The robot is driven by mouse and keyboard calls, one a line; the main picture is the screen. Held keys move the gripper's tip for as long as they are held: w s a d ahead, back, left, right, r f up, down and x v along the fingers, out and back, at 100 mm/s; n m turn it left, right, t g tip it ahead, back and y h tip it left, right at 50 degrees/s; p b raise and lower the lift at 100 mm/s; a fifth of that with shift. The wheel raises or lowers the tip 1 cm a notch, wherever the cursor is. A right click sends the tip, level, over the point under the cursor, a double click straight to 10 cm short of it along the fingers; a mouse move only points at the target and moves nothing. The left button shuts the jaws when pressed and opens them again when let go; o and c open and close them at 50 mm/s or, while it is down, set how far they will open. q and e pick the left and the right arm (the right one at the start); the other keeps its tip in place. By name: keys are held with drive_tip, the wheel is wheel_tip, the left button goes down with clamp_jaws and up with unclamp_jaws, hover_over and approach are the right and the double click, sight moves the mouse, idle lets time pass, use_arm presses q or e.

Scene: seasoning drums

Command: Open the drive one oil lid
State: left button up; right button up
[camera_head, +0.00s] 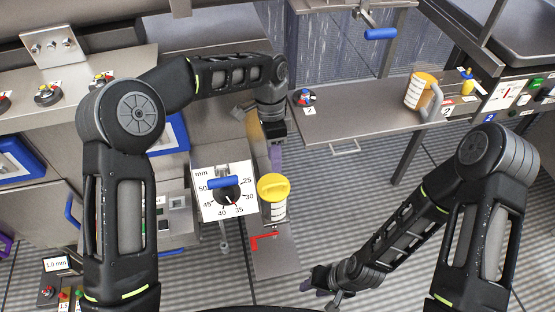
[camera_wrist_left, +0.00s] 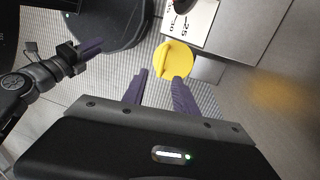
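A yellow round lid (camera_head: 273,186) with a raised bar across its top sits on a pale canister (camera_head: 272,210) beside the white dial plate. The lid also shows in the left wrist view (camera_wrist_left: 174,62), just beyond the fingertips. My left gripper (camera_head: 276,158) points toward the lid from behind it in the head view. In the left wrist view its purple fingers (camera_wrist_left: 160,82) are apart with nothing between them. My right gripper (camera_head: 314,284) is low at the centre of the head view, away from the lid. It also shows in the left wrist view (camera_wrist_left: 90,46); its finger gap is unclear.
The dial plate (camera_head: 211,207) with a blue handle stands close left of the lid. A red lever (camera_head: 264,240) is in front of the canister. Striped floor lies open between.

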use_arm(q)
drive_tip(key=shift+s+d+f+p, duration=0.1)
drive_tip(key=shift+s+f, duration=0.1)
drive_tip(key=shift+f, duration=1.05)
drive_tip(key=shift+s+d+f+p, duration=0.1)
drive_tip(key=shift+s+f+p, duration=0.05)
drive_tip(key=shift+f, duration=1.15)
drive_tip(key=shift+s+d+f+p, duration=0.1)
drive_tip(key=shift+s+f, duration=0.1)
drive_tip(key=shift+f, duration=1.05)
drive_tip(key=shift+c, duration=0.4)
clamp_jaws()
